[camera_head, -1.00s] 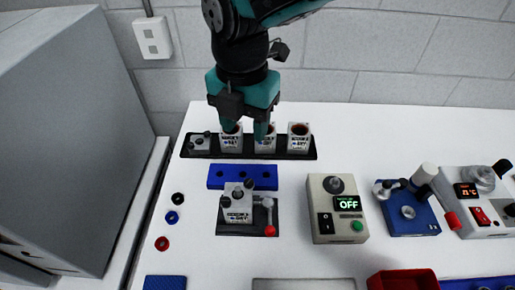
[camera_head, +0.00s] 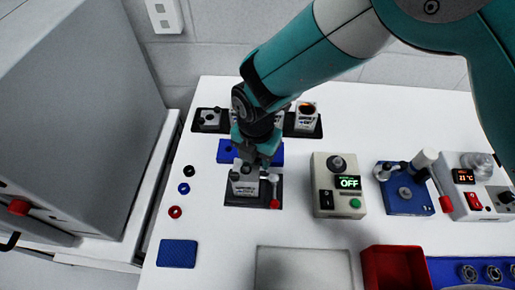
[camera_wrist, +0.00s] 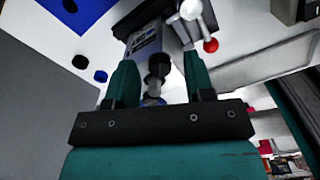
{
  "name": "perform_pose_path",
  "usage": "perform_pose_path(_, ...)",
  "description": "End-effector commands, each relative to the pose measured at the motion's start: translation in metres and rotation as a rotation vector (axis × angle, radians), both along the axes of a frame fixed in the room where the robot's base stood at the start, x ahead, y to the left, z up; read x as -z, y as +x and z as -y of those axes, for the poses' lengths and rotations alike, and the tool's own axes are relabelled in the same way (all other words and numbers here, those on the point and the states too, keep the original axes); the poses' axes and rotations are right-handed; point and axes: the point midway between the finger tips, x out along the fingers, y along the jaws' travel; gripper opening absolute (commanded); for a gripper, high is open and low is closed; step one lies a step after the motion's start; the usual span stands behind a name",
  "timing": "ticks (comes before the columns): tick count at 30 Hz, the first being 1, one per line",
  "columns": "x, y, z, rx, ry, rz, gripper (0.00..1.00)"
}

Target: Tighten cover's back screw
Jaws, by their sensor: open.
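The white servo unit (camera_head: 243,187) sits in a dark fixture (camera_head: 236,204) with a red-knobbed lever (camera_head: 275,203). My gripper (camera_head: 256,163) is just above the unit, pointing down, and partly hides its top. In the wrist view, my gripper (camera_wrist: 160,76) is open, with its two teal fingers apart. A dark screw head (camera_wrist: 158,63) and a grey screw shaft (camera_wrist: 154,87) show between the fingers, with the servo unit (camera_wrist: 146,40) beyond them. I cannot tell which screw is the back one, nor whether a finger touches either.
A blue holder (camera_head: 225,151) and a black tray (camera_head: 316,131) stand behind the fixture. Black, blue and red rings lie to the left. A control box (camera_head: 325,199) reading OFF is to the right. A grey plate (camera_head: 303,270) and red bin (camera_head: 395,268) are in front.

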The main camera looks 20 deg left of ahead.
Motion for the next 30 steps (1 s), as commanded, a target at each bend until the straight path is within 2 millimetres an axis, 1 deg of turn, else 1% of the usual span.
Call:
perform_pose_path(5,0.0,0.0,-0.0002,0.0,0.0,0.0,0.48)
perform_pose_path(8,-0.0001,0.0,-0.0001,0.0,0.0,0.0,0.28)
perform_pose_path(9,-0.0002,0.0,-0.0001,0.0,0.0,0.0,0.19)
perform_pose_path(11,-0.0002,0.0,-0.0001,0.0,0.0,0.0,0.05)
perform_pose_path(12,-0.0003,-0.0001,-0.0001,0.0,0.0,0.0,0.0)
perform_pose_path(22,0.0005,0.0,-0.0001,0.044,0.0,0.0,0.0)
perform_pose_path(26,0.0009,0.0001,-0.0002,0.11,0.0,0.0,0.0)
perform_pose_path(30,0.0013,0.0001,-0.0002,0.211,0.0,0.0,0.0)
